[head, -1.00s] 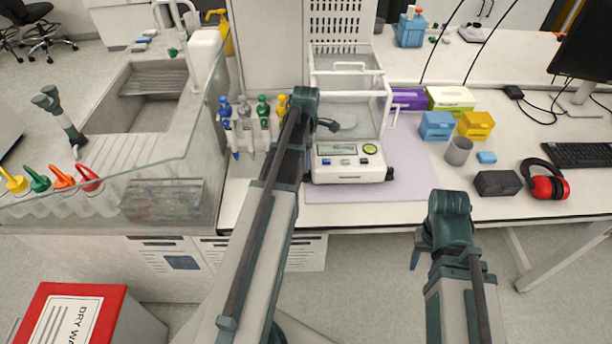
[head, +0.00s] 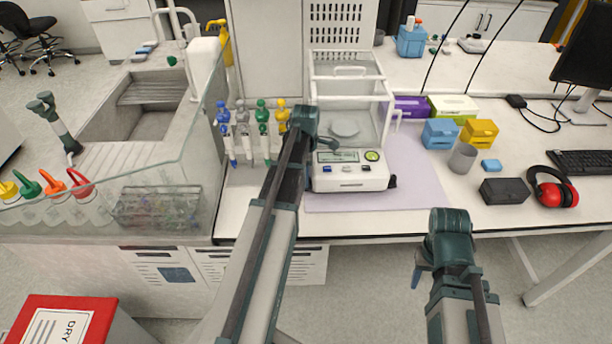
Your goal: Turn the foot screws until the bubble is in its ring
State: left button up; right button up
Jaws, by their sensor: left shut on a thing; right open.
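The white balance (head: 350,180) with a clear draft shield (head: 346,92) stands on a pale lilac mat. Its front panel has a display and a round green-yellow level (head: 372,156); the bubble inside is too small to make out. The dark right foot screw (head: 391,182) shows at the front right corner. The left foot screw is mostly hidden by my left arm. My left gripper (head: 308,172) is at the balance's front left corner, mostly hidden behind its own wrist, and shut, apparently on that screw. My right gripper (head: 416,276) is open and empty, in front of the bench edge.
Pipettes (head: 262,130) hang on a stand left of the balance. Blue (head: 440,132) and yellow (head: 479,132) boxes, a grey cup (head: 462,158), a black box (head: 503,190) and red ear muffs (head: 553,187) stand to the right. The mat (head: 420,185) right of the balance is clear.

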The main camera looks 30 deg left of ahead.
pick_arm(q)
grip_shut()
jog(key=shift+m, duration=0.8)
jog(key=o, duration=0.9)
grip_release()
notch_tip(320, 180, up, 14)
jog(key=p, duration=1.3)
jog(key=shift+p, duration=0.4)
jog(key=shift+f, duration=0.1)
